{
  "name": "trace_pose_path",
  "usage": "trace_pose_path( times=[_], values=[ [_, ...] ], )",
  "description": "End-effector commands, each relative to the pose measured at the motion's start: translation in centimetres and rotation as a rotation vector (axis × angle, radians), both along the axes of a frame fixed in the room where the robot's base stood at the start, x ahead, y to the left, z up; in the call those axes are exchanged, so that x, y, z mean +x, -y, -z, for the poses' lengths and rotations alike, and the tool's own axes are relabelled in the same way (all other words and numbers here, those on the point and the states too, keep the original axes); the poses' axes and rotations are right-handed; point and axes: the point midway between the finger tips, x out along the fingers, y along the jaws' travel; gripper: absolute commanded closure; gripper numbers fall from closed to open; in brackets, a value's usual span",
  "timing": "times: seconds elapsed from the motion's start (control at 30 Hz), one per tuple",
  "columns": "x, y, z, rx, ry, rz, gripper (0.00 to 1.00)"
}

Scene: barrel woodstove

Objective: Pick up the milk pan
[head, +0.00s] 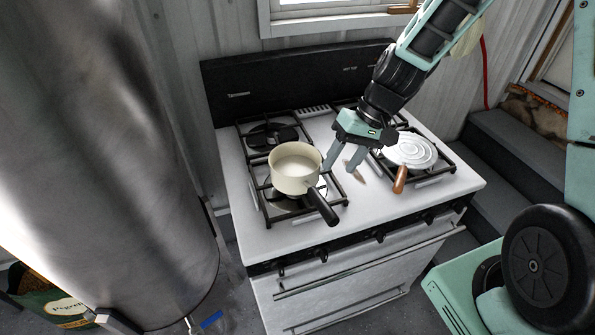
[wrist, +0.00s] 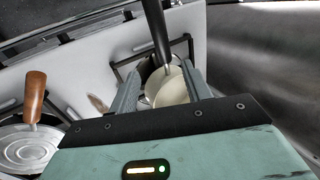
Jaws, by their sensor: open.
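The milk pan (head: 295,170) is a cream-coloured pan with a black handle (head: 322,206) pointing to the front right. It stands on the stove's front left burner. In the wrist view the pan (wrist: 168,88) shows between my fingers in the picture, with its black handle (wrist: 157,30) rising to the top edge. My gripper (head: 341,170) is open and empty, pointing down just right of the pan in the head view. I cannot tell from these frames whether a finger touches the pan's rim.
A white lid or pan with a wooden handle (head: 410,152) lies on the right burner; it also shows in the wrist view (wrist: 28,148). The white stove (head: 255,225) has black grates. A large metal cylinder (head: 100,150) stands at the left. Steps (head: 505,145) are at the right.

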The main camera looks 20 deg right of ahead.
Motion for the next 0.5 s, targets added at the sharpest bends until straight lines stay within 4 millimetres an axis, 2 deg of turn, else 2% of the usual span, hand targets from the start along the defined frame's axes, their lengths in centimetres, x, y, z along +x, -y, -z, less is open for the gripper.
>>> trace_pose_path(
  times=[0.3, 0.5],
  values=[
    [-0.1, -2.2, 4.4, 0.001, -0.003, 0.0, 0.51],
    [-0.1, -2.8, 5.6, 0.0, -0.001, 0.0, 0.51]
  ],
)
